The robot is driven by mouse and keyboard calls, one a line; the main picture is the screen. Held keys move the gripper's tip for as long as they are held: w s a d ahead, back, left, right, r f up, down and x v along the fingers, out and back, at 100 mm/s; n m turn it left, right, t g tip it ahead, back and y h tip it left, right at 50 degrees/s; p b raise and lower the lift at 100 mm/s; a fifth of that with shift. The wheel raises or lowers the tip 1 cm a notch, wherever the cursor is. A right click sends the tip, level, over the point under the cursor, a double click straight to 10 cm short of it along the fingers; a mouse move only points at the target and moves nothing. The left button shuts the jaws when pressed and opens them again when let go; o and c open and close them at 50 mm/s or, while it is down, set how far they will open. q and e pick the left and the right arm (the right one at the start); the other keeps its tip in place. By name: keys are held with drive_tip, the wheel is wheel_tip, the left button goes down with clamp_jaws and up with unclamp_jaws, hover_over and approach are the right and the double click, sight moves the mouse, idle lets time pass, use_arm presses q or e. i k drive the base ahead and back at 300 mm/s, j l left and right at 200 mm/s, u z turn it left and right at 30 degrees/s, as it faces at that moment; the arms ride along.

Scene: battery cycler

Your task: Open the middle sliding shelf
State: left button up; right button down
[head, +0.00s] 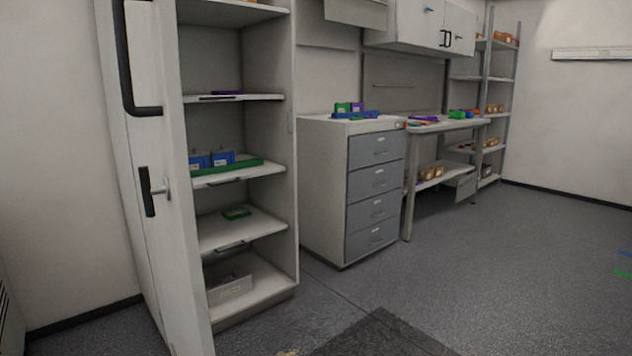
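The tall white cabinet (293,150) stands at the left with its door (160,200) swung open toward me. Inside are several light shelves, one above another. The upper shelf (260,98) has a small purple item on it. The middle shelf (270,170) bears blue battery-like blocks (210,160) and a green tray (240,169), with a dark handle on its front edge. The shelves look pushed in. Neither of my grippers shows in the head view.
A grey drawer unit (375,180) stands right of the cabinet, drawers shut, with coloured parts on top. A workbench (445,125) and a storage rack (500,90) are farther back. The open door borders the cabinet's left side. The floor in front is clear, with a dark mat (380,338).

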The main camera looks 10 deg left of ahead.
sight(246, 166)
drive_tip(key=i+l+z, duration=0.1)
drive_tip(key=z, duration=0.35)
drive_tip(key=i+z, duration=0.2)
drive_tip(key=z, duration=0.2)
drive_tip(key=i+z, duration=0.2)
drive_tip(key=z, duration=0.25)
drive_tip(key=i+j+u, duration=0.1)
drive_tip(key=i, duration=0.4)
drive_tip(key=i+j, duration=0.25)
drive_tip(key=i, duration=0.25)
drive_tip(key=i+j+u, duration=0.15)
drive_tip(key=i, duration=0.3)
